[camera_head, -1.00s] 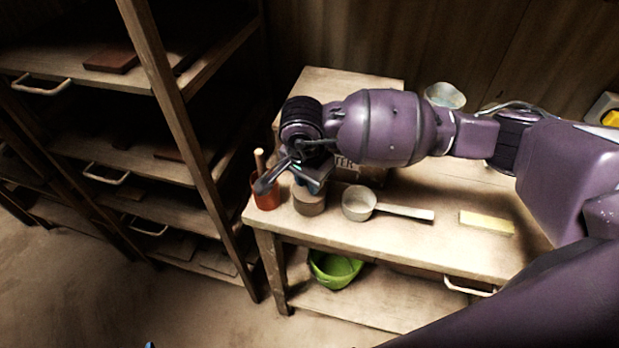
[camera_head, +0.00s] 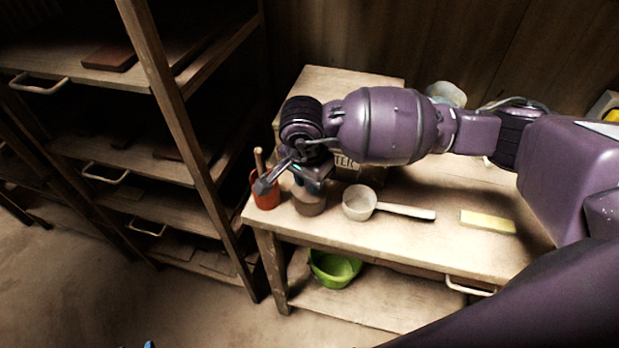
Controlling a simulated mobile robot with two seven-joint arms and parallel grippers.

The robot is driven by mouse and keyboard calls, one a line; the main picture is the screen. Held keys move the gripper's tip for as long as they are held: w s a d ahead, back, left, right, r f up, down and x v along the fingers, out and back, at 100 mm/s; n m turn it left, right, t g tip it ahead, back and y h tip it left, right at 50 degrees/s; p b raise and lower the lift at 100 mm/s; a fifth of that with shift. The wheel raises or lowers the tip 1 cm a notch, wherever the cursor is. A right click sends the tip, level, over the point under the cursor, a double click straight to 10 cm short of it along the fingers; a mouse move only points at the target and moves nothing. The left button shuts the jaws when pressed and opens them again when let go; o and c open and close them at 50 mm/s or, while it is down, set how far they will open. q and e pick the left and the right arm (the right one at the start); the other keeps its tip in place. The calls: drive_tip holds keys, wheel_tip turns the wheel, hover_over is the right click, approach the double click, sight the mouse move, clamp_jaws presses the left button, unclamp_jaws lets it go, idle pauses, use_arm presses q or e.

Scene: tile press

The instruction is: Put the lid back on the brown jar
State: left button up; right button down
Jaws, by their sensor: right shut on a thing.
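The brown jar (camera_head: 310,206) stands upright near the left front of the wooden workbench. My right gripper (camera_head: 296,183) is directly over the jar's top, pointing down. It is shut on what appears to be the lid. The lid is mostly hidden by the fingers and wrist, and I cannot tell whether it touches the jar's rim. My left gripper is not in view.
A red pot (camera_head: 265,194) with a wooden handle stands close left of the jar. A pale scoop (camera_head: 359,203) lies to its right, then a yellow block (camera_head: 487,221). A box sits behind my wrist. A green basin (camera_head: 334,268) is on the lower shelf.

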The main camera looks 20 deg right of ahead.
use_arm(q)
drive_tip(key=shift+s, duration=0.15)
use_arm(e)
drive_tip(key=c, duration=0.9)
unclamp_jaws()
drive_tip(key=o, duration=0.5)
drive_tip(key=shift+r, duration=0.1)
drive_tip(key=shift+r, duration=0.35)
drive_tip(key=shift+r+p, duration=0.6)
drive_tip(key=shift+r, duration=0.2)
drive_tip(key=shift+r+p, duration=0.45)
drive_tip(key=shift+r, duration=0.55)
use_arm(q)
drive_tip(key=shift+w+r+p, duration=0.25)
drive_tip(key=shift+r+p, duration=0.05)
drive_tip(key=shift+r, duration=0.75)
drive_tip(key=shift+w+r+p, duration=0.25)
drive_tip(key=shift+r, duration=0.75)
use_arm(e)
drive_tip(key=shift+r, duration=1.3)
